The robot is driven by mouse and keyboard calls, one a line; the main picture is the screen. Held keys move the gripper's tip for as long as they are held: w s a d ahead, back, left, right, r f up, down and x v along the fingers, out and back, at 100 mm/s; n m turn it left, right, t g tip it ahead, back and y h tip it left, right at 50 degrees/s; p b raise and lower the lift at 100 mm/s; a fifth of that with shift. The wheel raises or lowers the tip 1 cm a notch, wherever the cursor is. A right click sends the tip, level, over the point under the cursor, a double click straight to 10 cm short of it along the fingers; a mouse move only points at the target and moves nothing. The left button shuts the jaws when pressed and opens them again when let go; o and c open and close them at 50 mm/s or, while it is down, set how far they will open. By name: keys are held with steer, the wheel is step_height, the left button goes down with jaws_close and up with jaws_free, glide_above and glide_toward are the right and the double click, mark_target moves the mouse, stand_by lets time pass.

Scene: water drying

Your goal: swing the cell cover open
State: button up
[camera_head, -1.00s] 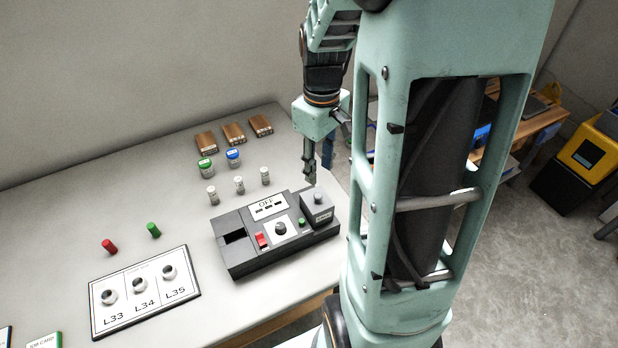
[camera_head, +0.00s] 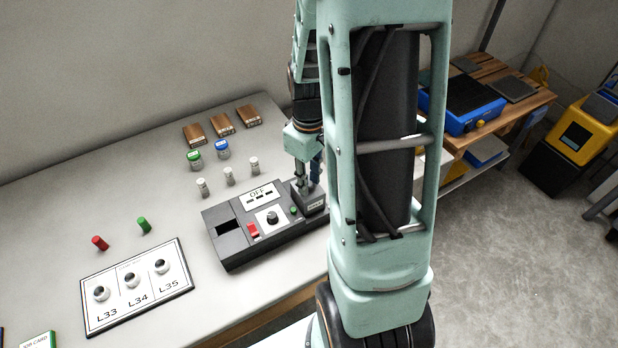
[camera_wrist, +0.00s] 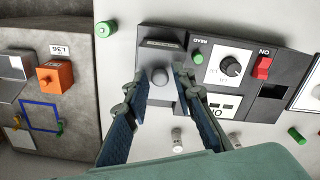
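The cell cover (camera_head: 314,205) is the dark raised block at the right end of the black tester box (camera_head: 240,254). It looks shut, and its round grey knob (camera_wrist: 160,76) shows in the wrist view. My gripper (camera_head: 308,186) points down over the cover in the head view and partly hides it. In the wrist view my gripper (camera_wrist: 161,76) has its blue-padded fingers apart, one on each side of the knob. A gap shows between knob and fingers; I cannot tell whether either finger touches the cover.
The box carries a red switch (camera_head: 253,230), a dial (camera_head: 272,217) and an OFF display (camera_head: 259,192). Small white cylinders (camera_head: 229,176) stand behind it. A labelled tray card (camera_head: 139,285) lies left. An orange block (camera_wrist: 55,76) is on a neighbouring surface.

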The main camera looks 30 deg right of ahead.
jaws_close()
steer(key=shift+w+r, duration=0.1)
steer(key=shift+r, duration=0.05)
